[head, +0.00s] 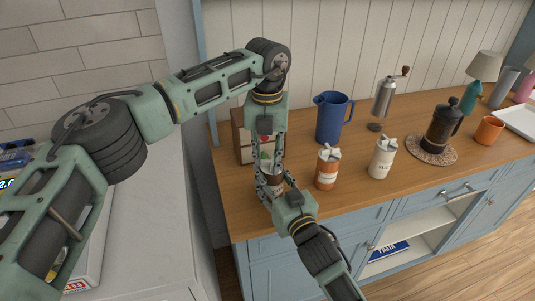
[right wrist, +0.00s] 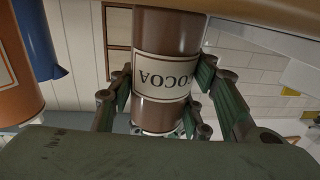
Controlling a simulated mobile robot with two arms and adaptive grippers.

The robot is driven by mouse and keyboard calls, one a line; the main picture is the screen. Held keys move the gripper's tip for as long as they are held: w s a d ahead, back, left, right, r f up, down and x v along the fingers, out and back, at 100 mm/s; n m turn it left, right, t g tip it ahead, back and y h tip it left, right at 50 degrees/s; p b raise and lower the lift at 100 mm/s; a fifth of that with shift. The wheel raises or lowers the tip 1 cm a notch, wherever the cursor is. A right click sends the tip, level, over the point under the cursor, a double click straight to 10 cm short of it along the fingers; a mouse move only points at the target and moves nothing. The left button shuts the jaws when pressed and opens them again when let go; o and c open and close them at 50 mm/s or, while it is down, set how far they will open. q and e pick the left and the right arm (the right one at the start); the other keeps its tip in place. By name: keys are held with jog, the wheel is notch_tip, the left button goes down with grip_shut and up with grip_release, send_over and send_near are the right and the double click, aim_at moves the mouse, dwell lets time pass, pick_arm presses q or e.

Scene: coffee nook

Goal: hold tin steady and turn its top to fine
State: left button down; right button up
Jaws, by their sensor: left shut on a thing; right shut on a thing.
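The brown cocoa tin (head: 277,187) stands upright near the left end of the wooden counter, mostly hidden by my grippers. In the right wrist view the tin (right wrist: 168,72) appears upside down, with a cream COCOA label around its body. My right gripper (head: 273,194) reaches in from the front, shut on the tin's body; its fingers lie on both sides of the tin in the right wrist view. My left gripper (head: 269,174) points down from above, shut on the tin's top. The top's setting marks cannot be made out.
An orange-and-white canister (head: 327,170) and a white canister (head: 382,158) stand to the right. Behind are a blue jug (head: 331,118), a hand grinder (head: 384,98) and a wooden drawer box (head: 241,138). A French press (head: 441,128) stands farther right. The counter's front edge is close.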

aim_at(267, 161)
pick_arm(q)
jog(key=shift+s+n, duration=0.1)
jog(key=shift+n, duration=1.4)
pick_arm(e)
jog(key=shift+f, duration=0.1)
pick_arm(q)
jog(key=c, duration=1.4)
grip_release()
jog(key=shift+s, duration=0.1)
notch_tip(267, 161, up, 12)
